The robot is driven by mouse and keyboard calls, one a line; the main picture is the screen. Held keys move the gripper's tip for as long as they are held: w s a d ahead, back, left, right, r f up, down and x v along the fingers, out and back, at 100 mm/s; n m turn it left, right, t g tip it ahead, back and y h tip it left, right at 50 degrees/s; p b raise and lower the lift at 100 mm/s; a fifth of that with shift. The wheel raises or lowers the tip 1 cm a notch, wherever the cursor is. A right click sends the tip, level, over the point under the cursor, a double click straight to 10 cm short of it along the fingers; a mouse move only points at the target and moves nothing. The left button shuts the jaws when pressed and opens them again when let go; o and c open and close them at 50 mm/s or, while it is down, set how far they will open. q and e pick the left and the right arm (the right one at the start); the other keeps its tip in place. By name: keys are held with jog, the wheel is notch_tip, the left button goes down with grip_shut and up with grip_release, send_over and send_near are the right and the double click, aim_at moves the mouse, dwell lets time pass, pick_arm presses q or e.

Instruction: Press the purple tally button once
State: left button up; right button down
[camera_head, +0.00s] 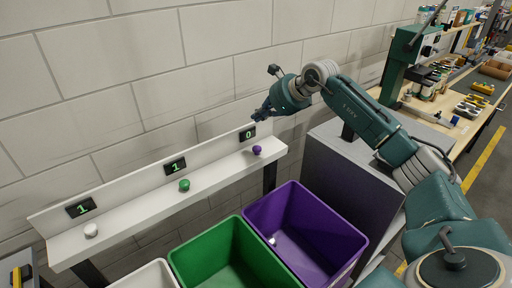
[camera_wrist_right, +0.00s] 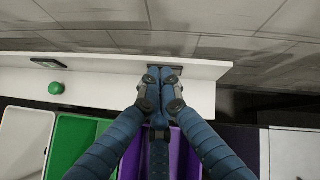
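The purple tally button (camera_head: 257,150) is a small knob on the white shelf (camera_head: 140,218), below a display reading 0 (camera_head: 248,134). My right gripper (camera_head: 262,113) is above the button, near the wall, and apart from it. In the right wrist view its fingertips (camera_wrist_right: 160,76) are together with nothing between them. The purple button is hidden there behind the fingers. A green button (camera_head: 184,185) and a white button (camera_head: 91,230) sit farther left on the shelf, each below a display reading 1. My left gripper is not in view.
A purple bin (camera_head: 345,236), a green bin (camera_head: 182,262) and a white bin (camera_head: 150,274) stand in front of the shelf. A grey cabinet (camera_head: 335,165) is right of the shelf, under my right arm. A cluttered workbench (camera_head: 462,92) is farther right.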

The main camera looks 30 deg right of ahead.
aim_at(255, 146)
jog(key=shift+f, duration=0.1)
notch_tip(255, 146, down, 9)
jog(key=b, duration=0.6)
jog(key=shift+a, duration=0.1)
dwell(1.4)
jog(key=shift+f+b, duration=0.25)
jog(key=shift+b, duration=0.15)
jog(key=shift+f+b, duration=0.65)
jog(key=shift+f, duration=0.3)
dwell(0.7)
jog(key=shift+r, duration=0.1)
jog(key=shift+r+p, duration=0.9)
jog(key=shift+r, duration=0.35)
jog(key=shift+r, duration=0.1)
